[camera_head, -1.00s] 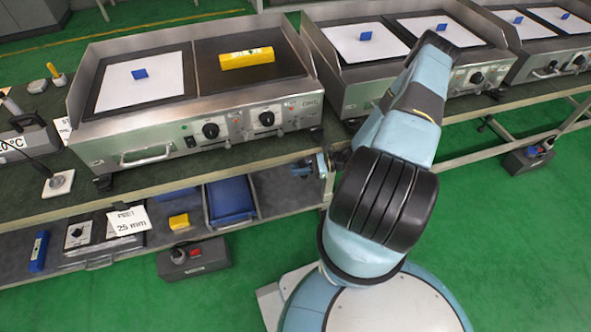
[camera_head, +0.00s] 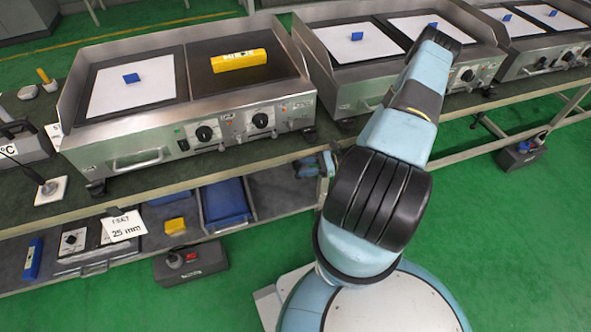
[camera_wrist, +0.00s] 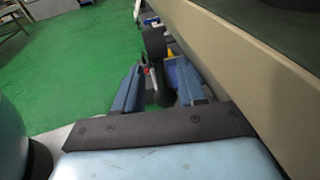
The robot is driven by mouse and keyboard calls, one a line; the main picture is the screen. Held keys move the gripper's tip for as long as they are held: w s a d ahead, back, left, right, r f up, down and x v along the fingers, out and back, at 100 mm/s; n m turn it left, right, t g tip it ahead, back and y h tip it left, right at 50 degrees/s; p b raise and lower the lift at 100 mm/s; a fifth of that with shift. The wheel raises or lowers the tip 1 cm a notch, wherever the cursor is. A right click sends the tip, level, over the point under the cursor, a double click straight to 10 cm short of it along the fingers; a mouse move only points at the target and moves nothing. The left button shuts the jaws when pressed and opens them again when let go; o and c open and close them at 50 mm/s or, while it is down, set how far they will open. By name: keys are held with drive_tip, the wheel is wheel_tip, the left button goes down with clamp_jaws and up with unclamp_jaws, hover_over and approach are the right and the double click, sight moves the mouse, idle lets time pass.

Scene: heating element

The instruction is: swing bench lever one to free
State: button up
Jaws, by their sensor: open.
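My gripper (camera_wrist: 159,82) shows in the wrist view as two blue fingers, set apart. A dark upright bar with a black rounded top (camera_wrist: 155,42), which looks like the bench lever, stands between and beyond the fingers. I cannot tell whether either finger touches it. In the head view, the blue fingers of my gripper (camera_head: 308,167) show small at the front edge of the bench (camera_head: 250,158), below the griddle's right corner. My own arm covers part of that area, and the lever is not clear there.
The bench's pale front edge (camera_wrist: 250,55) runs close along the right of the wrist view. Griddles (camera_head: 130,148) stand on the bench top. A lower shelf holds a blue tray (camera_head: 226,203). A dark box with a red switch (camera_head: 190,262) is on the green floor, which is otherwise largely clear.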

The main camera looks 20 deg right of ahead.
drive_tip(key=v, duration=0.9)
